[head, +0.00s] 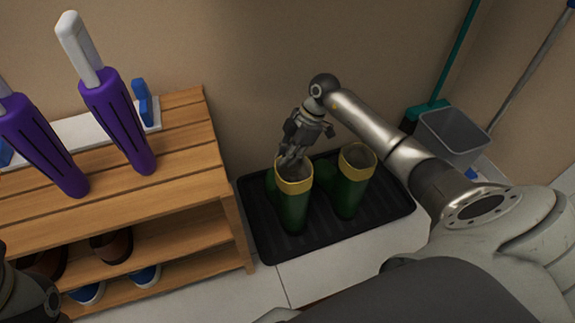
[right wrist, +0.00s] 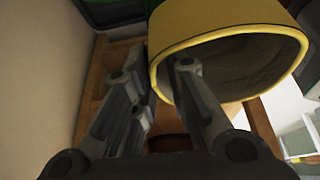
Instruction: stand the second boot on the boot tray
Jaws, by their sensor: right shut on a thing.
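Two green boots with yellow rims stand upright on the black boot tray (head: 375,222). The left boot (head: 293,210) is under my right gripper (head: 291,157). The right boot (head: 350,195) stands close beside it, with no gripper on it. My right gripper is shut on the left boot's rim from above. In the right wrist view the yellow rim (right wrist: 215,25) and the open boot top fill the upper right. One finger of my right gripper (right wrist: 158,72) reaches into the opening and the other is outside. My left gripper is not in view.
A slatted wooden bench (head: 185,150) stands left of the tray, with purple grey-handled objects (head: 118,122) on top and shoes (head: 112,245) on its lower shelf. The wall is behind the tray. A grey bucket (head: 452,135) and a teal-handled broom (head: 455,50) stand at the right.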

